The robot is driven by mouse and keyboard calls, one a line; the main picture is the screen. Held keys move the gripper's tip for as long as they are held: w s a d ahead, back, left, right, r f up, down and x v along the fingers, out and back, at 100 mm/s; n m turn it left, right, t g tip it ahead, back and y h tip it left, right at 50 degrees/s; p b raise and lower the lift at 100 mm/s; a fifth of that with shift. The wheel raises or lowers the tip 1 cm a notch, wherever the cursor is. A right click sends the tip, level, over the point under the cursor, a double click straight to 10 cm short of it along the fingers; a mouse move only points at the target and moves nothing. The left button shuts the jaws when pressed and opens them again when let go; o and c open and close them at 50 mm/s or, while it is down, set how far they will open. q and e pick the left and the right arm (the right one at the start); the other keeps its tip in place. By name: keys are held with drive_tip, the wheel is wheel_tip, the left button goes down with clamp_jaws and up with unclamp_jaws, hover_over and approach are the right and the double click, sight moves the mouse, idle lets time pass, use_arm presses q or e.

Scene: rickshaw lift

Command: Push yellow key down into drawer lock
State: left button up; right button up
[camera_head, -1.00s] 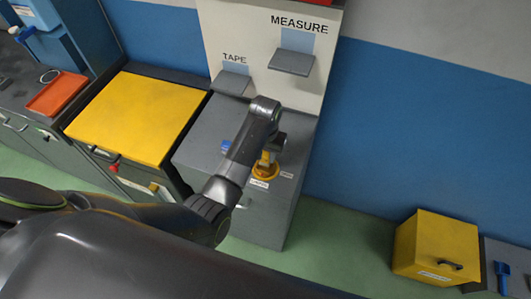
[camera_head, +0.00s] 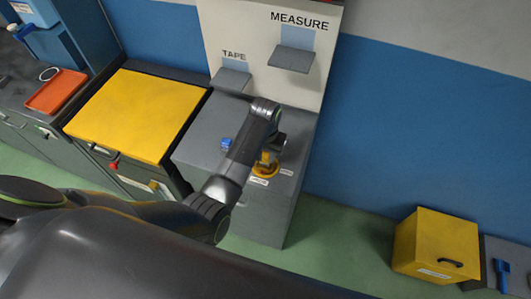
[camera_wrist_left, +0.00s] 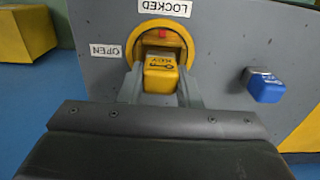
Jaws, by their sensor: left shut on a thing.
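The yellow key (camera_wrist_left: 161,73) is upright between the fingers of my left gripper (camera_wrist_left: 160,85), which is shut on it. The key stands within the round yellow lock ring (camera_wrist_left: 187,46) on top of the grey cabinet; how deep it sits I cannot tell. A red mark (camera_wrist_left: 163,32) shows on the ring's inner face, beside the LOCKED label (camera_wrist_left: 165,7). The OPEN label (camera_wrist_left: 105,50) lies to the left of the ring in the wrist view. In the head view the lock ring (camera_head: 265,170) is under my left gripper (camera_head: 268,160). My right gripper is not in view.
A blue object (camera_wrist_left: 265,86) stands on the cabinet top (camera_head: 205,130) near the lock. A white board (camera_head: 265,50) with two small shelves rises behind. A yellow-topped cabinet (camera_head: 138,115) is at left. A yellow box (camera_head: 436,245) stands far right, with open green floor between.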

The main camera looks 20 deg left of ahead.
use_arm(q)
drive_tip(key=shift+f, duration=0.7)
idle(1.1)
